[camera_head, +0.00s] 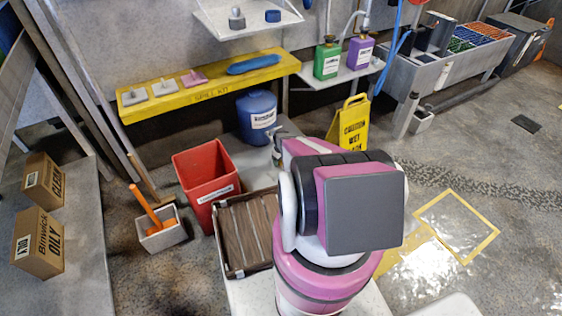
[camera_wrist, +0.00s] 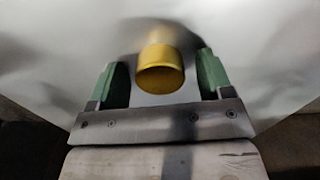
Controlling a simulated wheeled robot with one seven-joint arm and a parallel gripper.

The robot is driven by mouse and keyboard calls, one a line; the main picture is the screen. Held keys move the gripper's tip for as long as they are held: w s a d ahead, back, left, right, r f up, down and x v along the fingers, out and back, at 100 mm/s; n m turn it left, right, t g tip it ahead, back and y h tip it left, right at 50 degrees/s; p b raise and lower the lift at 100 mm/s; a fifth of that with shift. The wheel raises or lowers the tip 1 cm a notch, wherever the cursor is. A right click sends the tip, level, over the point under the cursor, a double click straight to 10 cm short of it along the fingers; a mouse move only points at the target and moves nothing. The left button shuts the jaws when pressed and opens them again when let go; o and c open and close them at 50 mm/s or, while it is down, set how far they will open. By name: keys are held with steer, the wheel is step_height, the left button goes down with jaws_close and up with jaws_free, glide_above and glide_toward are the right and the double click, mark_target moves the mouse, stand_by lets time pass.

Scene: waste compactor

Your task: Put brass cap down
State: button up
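The brass cap (camera_wrist: 160,72) shows in the wrist view as a short yellow cylinder in front of a pale, blurred surface. My gripper (camera_wrist: 162,68) has its two green fingers spread, one on each side of the cap. A gap shows between the cap and each finger, so the gripper is open and not clamped on it. Whether the cap touches the pale surface, I cannot tell.
A red bin (camera_head: 203,177), a crate with brown slats (camera_head: 222,250) and a blue drum (camera_head: 257,118) stand near my arm. A yellow spill-kit shelf (camera_head: 210,86) runs along the wall. A yellow wet-floor sign (camera_head: 352,124) stands behind the arm. Open floor lies at right.

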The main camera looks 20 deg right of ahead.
steer(key=shift+r, duration=0.1)
step_height(320, 180, up, 12)
steer(key=s+a+r+m, duration=0.1)
steer(key=s+a+r, duration=0.4)
steer(key=s+r, duration=0.2)
steer(key=s+a+r+m, duration=0.1)
steer(key=s+a+r, duration=0.4)
steer(key=r, duration=0.7)
steer(key=s+a+r+m, duration=0.1)
steer(key=s+a+r, duration=0.4)
steer(key=s+r, duration=0.4)
steer(key=shift+s+a+r+m, duration=0.2)
steer(key=shift+a+r+m, duration=0.1)
steer(key=shift+r, duration=0.1)
